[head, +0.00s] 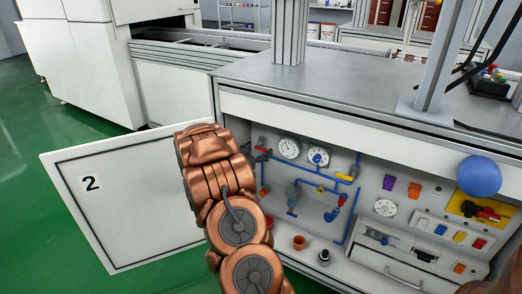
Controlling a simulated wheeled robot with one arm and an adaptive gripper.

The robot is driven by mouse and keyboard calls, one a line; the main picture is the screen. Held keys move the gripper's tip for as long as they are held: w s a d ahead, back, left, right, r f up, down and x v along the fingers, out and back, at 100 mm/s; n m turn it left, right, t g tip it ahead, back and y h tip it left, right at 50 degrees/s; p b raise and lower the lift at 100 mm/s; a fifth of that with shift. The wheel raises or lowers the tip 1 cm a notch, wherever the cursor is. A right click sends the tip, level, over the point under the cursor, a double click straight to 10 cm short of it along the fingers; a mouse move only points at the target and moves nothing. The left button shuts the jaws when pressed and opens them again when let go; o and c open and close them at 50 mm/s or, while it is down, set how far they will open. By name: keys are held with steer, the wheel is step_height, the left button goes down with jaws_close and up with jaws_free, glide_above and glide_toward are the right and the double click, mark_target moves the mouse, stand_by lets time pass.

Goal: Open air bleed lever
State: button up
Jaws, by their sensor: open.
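The open cabinet shows a panel of blue pipes (285,172) with several valves and levers. A red-handled lever (263,150) is at the upper left of the pipes. A yellow lever (345,177) is at their upper right, and a blue valve with some red (333,213) is lower right. I cannot tell which is the air bleed lever. My copper arm stands in front of the cabinet's left side and hides part of it. My gripper's fingers do not show.
A white door marked 2 (125,210) stands open at left. Two dial gauges (289,148) are above the pipes. A blue ball (479,175) and a yellow plate with a red switch (483,211) are at right. Green floor (75,130) is clear at left.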

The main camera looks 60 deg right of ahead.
steer(key=shift+d, duration=0.9)
steer(key=c, duration=1.2)
steer(key=shift+o, duration=0.2)
